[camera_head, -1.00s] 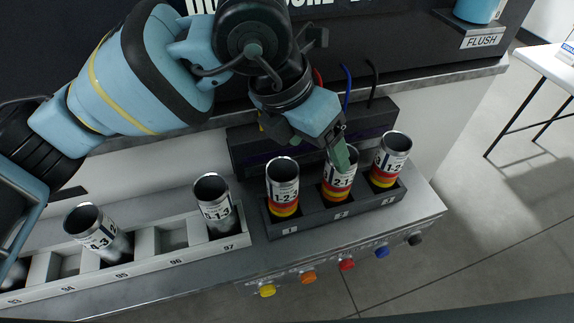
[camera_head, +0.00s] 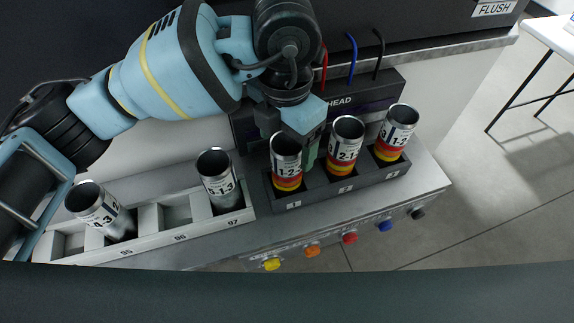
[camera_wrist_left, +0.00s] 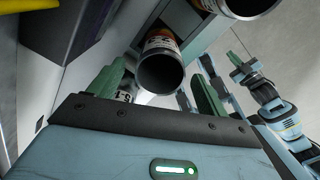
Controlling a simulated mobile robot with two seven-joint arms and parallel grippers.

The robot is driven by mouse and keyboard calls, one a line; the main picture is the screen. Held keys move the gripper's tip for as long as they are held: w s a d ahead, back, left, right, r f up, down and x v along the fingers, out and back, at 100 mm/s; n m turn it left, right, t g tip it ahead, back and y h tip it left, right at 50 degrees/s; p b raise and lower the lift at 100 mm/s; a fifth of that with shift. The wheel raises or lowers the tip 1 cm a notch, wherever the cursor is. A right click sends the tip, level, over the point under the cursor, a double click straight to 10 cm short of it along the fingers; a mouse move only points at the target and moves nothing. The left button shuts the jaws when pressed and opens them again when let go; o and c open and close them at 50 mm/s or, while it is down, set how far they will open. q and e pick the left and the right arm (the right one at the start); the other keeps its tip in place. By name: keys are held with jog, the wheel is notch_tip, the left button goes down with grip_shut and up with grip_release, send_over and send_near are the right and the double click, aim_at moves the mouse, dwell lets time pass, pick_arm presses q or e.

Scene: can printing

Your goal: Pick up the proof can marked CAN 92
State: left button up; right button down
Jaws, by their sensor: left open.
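No can marked CAN 92 can be made out. My left gripper (camera_head: 308,148) is open, above the dark holder between the can in slot 1 (camera_head: 286,165) and the can in slot 2 (camera_head: 345,150). In the left wrist view its green fingers (camera_wrist_left: 158,90) are apart, with a can's open mouth (camera_wrist_left: 160,72) showing beyond them. A silver can (camera_head: 219,180) leans in slot 97 of the pale rack, and another (camera_head: 101,210) leans by label 95. My right gripper (camera_wrist_left: 240,65) shows small in the left wrist view.
The dark holder (camera_head: 330,192) also bears a third banded can (camera_head: 396,130) in slot 3. The pale rack (camera_head: 160,247) has an empty slot at 96. Coloured buttons (camera_head: 350,238) line the bench front. A black machine stands behind.

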pick_arm(q)
jog(key=f, duration=0.5)
jog(key=shift+w+d, duration=0.1)
jog(key=shift+w, duration=0.1)
jog(key=c, duration=1)
jog(key=shift+c, duration=0.2)
